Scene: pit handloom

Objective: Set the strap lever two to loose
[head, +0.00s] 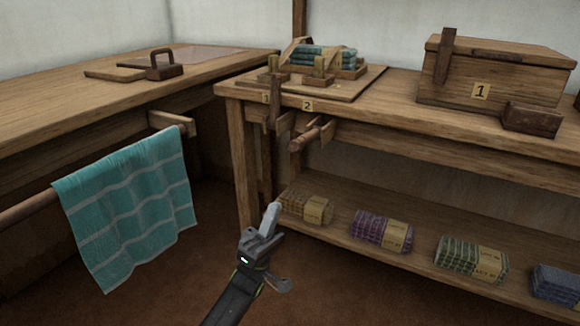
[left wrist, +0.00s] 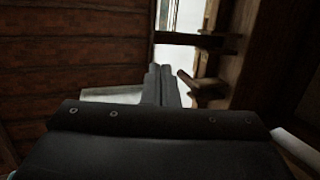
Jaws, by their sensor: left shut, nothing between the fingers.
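The strap press (head: 325,88) with a folded teal cloth bundle stands on the bench at the back. Tag 2 (head: 307,106) is on its front edge, beside tag 1 (head: 266,99). Below tag 2 a wooden lever (head: 305,138) juts out from the bench front; I take it for strap lever two.
The lower shelf holds several cloth bundles (head: 381,231). A wooden chest (head: 490,78) marked 1 stands at the bench's right. A teal striped cloth (head: 128,205) hangs on a rod at left. Another table (head: 100,95) is at left. Floor between them is open.

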